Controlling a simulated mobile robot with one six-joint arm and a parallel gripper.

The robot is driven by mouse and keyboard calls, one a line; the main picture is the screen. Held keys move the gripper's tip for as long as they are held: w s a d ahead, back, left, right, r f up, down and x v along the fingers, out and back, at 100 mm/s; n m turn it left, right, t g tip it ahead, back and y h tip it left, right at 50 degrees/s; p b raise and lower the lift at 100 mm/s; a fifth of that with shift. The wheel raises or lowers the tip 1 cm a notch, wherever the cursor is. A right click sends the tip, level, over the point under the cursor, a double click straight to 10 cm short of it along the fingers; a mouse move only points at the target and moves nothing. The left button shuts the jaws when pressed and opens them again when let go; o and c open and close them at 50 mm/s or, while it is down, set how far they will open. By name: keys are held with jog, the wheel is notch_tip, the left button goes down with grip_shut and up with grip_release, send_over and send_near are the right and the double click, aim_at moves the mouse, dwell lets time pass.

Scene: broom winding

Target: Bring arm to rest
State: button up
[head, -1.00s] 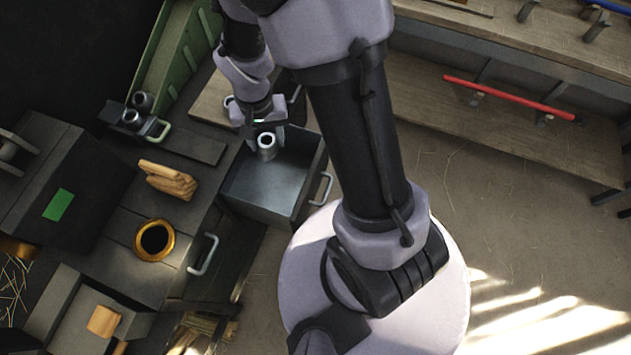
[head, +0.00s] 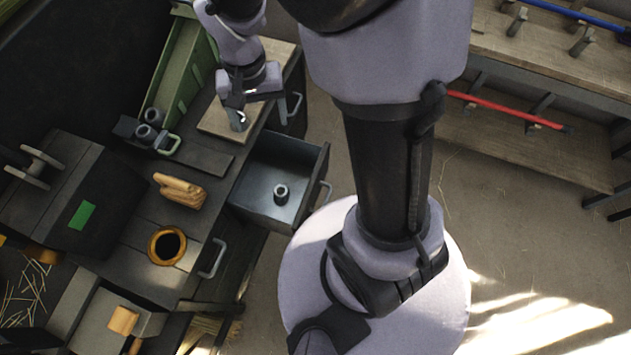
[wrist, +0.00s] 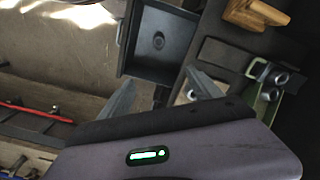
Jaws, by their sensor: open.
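My gripper (head: 265,108) is open and empty at the end of my raised arm, above the pale board at the back of the bench in the head view. Its two spread fingers also show in the wrist view (wrist: 163,93). A small grey metal collar (head: 281,192) lies on the floor of the open drawer (head: 318,172), apart from the gripper. The collar (wrist: 158,41) and the drawer (wrist: 165,75) lie beyond the fingers in the wrist view. Another grey metal piece (head: 240,122) is partly hidden by a finger, over the pale board.
Two grey collars (head: 147,134) sit in a dark holder on the bench beside a green rack (head: 185,75). A wooden block (head: 179,191) and a brass-coloured ring (head: 167,246) stand nearer. A shelf with a red rod (head: 505,110) is at right. Open floor lies between.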

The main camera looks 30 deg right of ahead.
notch_tip(320, 180, up, 2)
jog(key=shift+r, duration=0.1)
dwell(0.4)
jog(key=s+a+r+t+y+b, duration=0.1)
jog(key=s+a+r+t, duration=0.1)
jog(key=s+r, duration=0.3)
jog(key=s+a+r+t+y+b, duration=0.1)
jog(key=s+a+r+t, duration=0.1)
jog(key=s+r, duration=0.4)
jog(key=shift+s+r+t, duration=0.3)
jog(key=shift+s+t, duration=0.6)
jog(key=shift+s, duration=0.05)
jog(key=shift+n, duration=0.3)
